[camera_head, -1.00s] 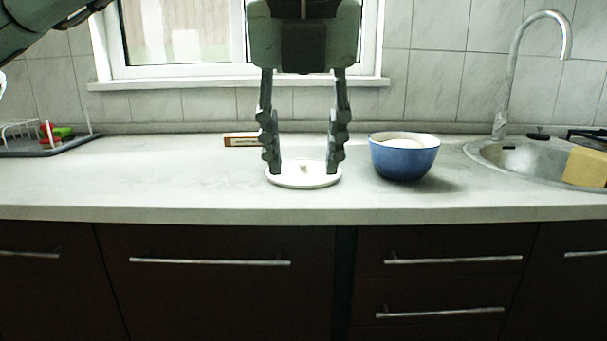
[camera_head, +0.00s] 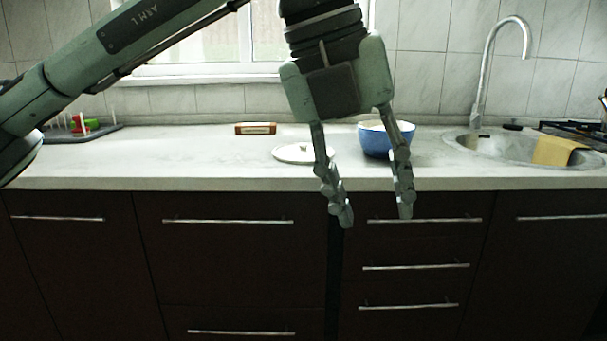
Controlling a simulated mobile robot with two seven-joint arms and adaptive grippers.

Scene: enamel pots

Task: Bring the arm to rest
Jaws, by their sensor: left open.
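My left gripper (camera_head: 376,217) is open and empty. Its fingers point down, and their tips show in front of the counter's front edge, over the drawer fronts. My left arm (camera_head: 140,45) comes in from the upper left. My right gripper is not in view.
The counter (camera_head: 200,160) is mostly clear to the left. A small brown box (camera_head: 255,128) lies near the back wall. A dish rack (camera_head: 85,130) stands at the far left.

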